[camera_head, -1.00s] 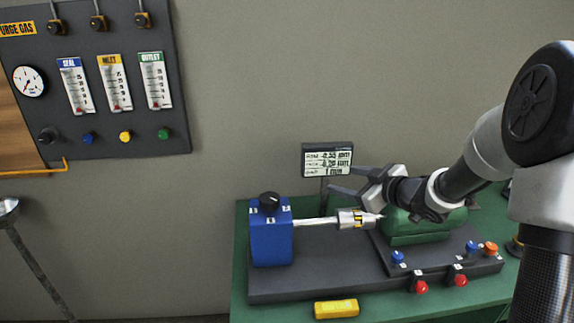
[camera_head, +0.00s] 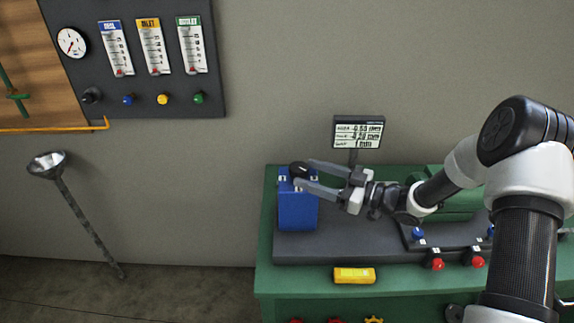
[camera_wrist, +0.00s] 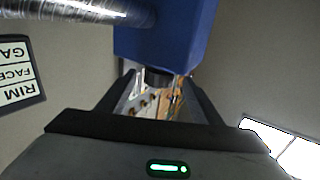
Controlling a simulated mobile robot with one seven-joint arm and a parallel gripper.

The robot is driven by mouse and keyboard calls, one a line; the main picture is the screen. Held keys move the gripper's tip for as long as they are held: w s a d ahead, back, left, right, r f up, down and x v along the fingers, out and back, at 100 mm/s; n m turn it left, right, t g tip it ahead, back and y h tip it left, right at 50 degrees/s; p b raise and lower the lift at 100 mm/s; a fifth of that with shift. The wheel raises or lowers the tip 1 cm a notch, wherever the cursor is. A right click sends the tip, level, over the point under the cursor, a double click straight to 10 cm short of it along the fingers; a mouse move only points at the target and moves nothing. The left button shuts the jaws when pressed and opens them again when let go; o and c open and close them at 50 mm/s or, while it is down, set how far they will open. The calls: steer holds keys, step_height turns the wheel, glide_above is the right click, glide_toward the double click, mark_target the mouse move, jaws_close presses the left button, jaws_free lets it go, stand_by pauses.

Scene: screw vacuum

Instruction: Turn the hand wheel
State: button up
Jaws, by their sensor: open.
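A round black knob (camera_head: 299,169), the wheel-like part closest to my gripper, sits on top of the blue box (camera_head: 298,210). My gripper (camera_head: 302,173) is open, with its two long fingers reaching left to the knob, one on each side of it in the head view. The wrist view shows the blue box (camera_wrist: 165,35) at the top, with the dark knob (camera_wrist: 158,78) just below it, between the open fingertips (camera_wrist: 160,80). I cannot tell whether the fingers touch the knob.
The box stands on a dark plate on a green bench (camera_head: 268,240). A small display (camera_head: 358,132) stands behind my gripper. A yellow block (camera_head: 354,275) lies in front. Red knobs (camera_head: 437,264) are at the right. A gauge panel (camera_head: 150,85) hangs on the wall; a funnel-topped pole (camera_head: 85,215) leans there.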

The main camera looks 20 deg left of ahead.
mark_target(287, 174)
steer(key=x, duration=0.7)
steer(key=shift+w+a, duration=0.1)
steer(key=shift+a, duration=0.25)
steer(key=c, duration=1.1)
steer(key=shift+w+f+m+t, duration=0.1)
steer(key=shift+m+t, duration=0.3)
steer(key=shift+t, duration=0.2)
